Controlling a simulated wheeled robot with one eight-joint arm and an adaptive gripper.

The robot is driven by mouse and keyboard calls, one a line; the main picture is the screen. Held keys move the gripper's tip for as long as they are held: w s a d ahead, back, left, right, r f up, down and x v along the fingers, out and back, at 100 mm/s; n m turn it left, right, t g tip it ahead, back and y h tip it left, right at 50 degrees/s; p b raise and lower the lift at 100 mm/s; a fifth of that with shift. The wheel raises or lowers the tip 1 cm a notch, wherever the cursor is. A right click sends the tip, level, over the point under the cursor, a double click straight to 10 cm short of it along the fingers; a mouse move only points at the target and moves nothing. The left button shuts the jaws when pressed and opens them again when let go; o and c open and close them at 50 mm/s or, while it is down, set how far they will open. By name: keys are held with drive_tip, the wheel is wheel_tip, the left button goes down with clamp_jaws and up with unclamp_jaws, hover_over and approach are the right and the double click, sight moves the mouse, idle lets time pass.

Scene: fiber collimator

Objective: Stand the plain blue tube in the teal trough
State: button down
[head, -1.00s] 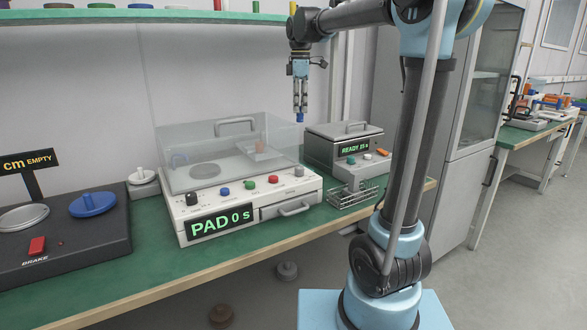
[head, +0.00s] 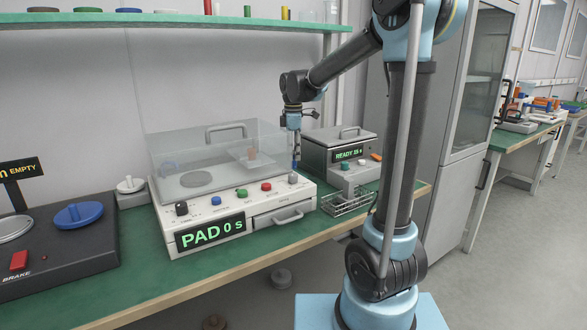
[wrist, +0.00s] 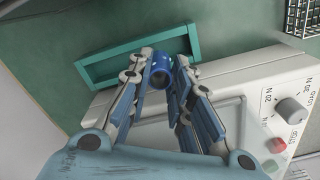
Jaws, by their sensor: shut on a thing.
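My gripper (wrist: 162,62) is shut on the plain blue tube (wrist: 160,76), whose hollow round end shows between the fingertips in the wrist view. The teal trough (wrist: 108,54) is a rectangular walled frame on the green bench, seen beyond the fingertips. The tube overlaps the trough in that view; I cannot tell its height above it. In the head view my gripper (head: 296,150) points down behind the right rear of the white machine, with the tube's blue (head: 295,165) just showing. The trough is hidden there.
The white machine (head: 180,222) with a clear cover stands close beside the gripper. A grey lidded unit (head: 318,157) stands to the right, with a wire basket (head: 345,205) in front. The shelf (head: 150,20) runs above.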

sight(294, 168)
drive_tip(key=shift+f, duration=2.45)
drive_tip(key=c, duration=1.4)
unclamp_jaws()
drive_tip(key=shift+f, duration=0.1)
drive_tip(key=shift+c, duration=0.2)
wheel_tip(294, 168, up, 12)
drive_tip(key=shift+r, duration=0.15)
